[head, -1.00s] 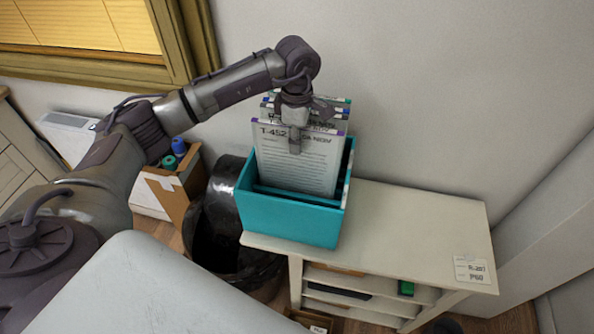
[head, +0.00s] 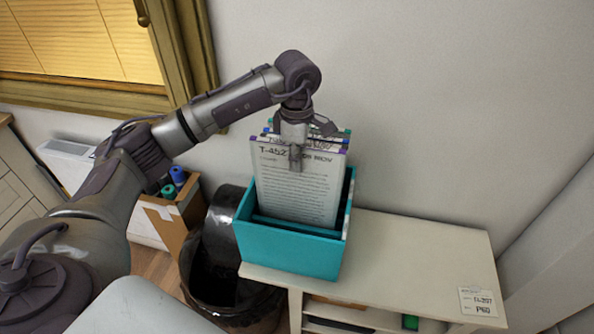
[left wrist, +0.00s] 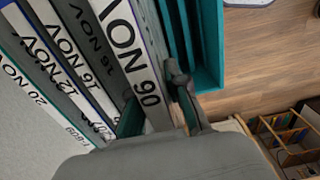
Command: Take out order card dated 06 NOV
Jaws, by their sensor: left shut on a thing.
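The teal box (head: 290,248) stands on the white shelf unit and holds several upright order cards. The front card, dated 06 NOV (head: 298,195), is white with a purple-cornered header reading T-452; its lower part is still inside the box. My left gripper (head: 296,165) is shut on its top edge, one finger in front. In the left wrist view this card (left wrist: 130,50) shows its date upside down, with a finger beside it. Cards behind it, including 12 NOV (left wrist: 62,75) and 20 NOV (left wrist: 40,95), stand close together, mostly hidden in the head view.
The white shelf unit's top (head: 415,255) is clear to the right of the box, except for a small label (head: 478,301) at its front corner. A black bin (head: 225,290) and a cardboard box (head: 168,215) with rolls stand to the left. The wall is close behind.

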